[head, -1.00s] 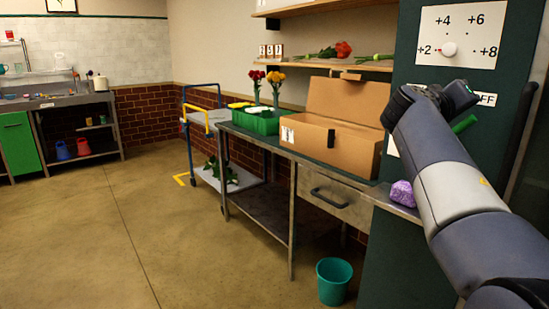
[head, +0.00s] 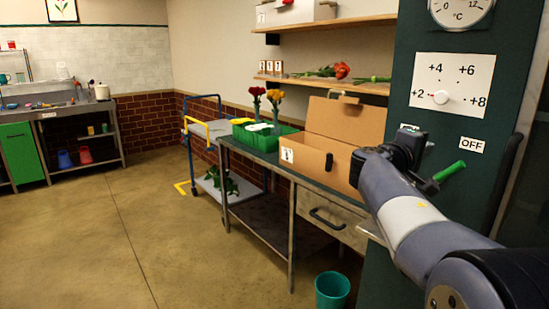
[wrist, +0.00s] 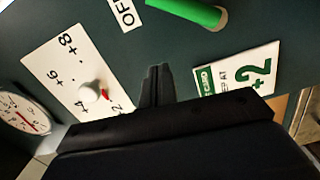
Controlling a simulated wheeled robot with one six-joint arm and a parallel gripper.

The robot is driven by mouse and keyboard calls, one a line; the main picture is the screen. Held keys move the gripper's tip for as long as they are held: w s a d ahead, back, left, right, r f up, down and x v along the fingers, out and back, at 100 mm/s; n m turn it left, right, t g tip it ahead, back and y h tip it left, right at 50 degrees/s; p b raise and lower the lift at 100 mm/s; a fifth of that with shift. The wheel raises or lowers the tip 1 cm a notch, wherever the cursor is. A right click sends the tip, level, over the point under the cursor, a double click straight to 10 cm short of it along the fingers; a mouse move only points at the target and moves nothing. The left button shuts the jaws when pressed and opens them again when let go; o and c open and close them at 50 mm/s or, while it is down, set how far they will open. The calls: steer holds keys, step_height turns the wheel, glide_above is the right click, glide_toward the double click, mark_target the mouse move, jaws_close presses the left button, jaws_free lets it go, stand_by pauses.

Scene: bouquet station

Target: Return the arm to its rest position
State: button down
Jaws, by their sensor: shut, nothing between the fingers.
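My gripper (wrist: 157,86) shows in the wrist view with its two dark fingers together and nothing between them. It faces the dark green panel (wrist: 225,45). In the head view my arm reaches up from the lower right. Its dark wrist end is in front of the panel, left of the green lever (head: 449,171), and the fingertips are hard to make out there. The white dial knob (head: 440,97) shows above my wrist. In the wrist view the knob (wrist: 91,92) is left of the fingers, its red mark toward +2.
The cardboard box (head: 345,121) stands on the workbench (head: 268,157), close left of my wrist. A green crate (head: 259,143) with flower vases is farther back. A teal bucket (head: 332,290) stands on the floor. A gauge (head: 461,8) is above the dial plate. The floor at left is clear.

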steer(key=w+f+n+p, duration=0.1)
steer(key=n+p, duration=0.1)
steer(key=p, duration=0.1)
steer(key=a+f+n+p, duration=0.1)
steer(key=n+p, duration=0.1)
steer(key=p, duration=0.1)
steer(key=w+a+f+n+p, duration=0.1)
steer(key=n+p, duration=0.1)
steer(key=p, duration=0.1)
steer(key=shift+w+a+n+p, duration=0.1)
steer(key=shift+w+n+p, duration=0.25)
steer(key=shift+n+p, duration=0.05)
steer(key=shift+f, duration=0.1)
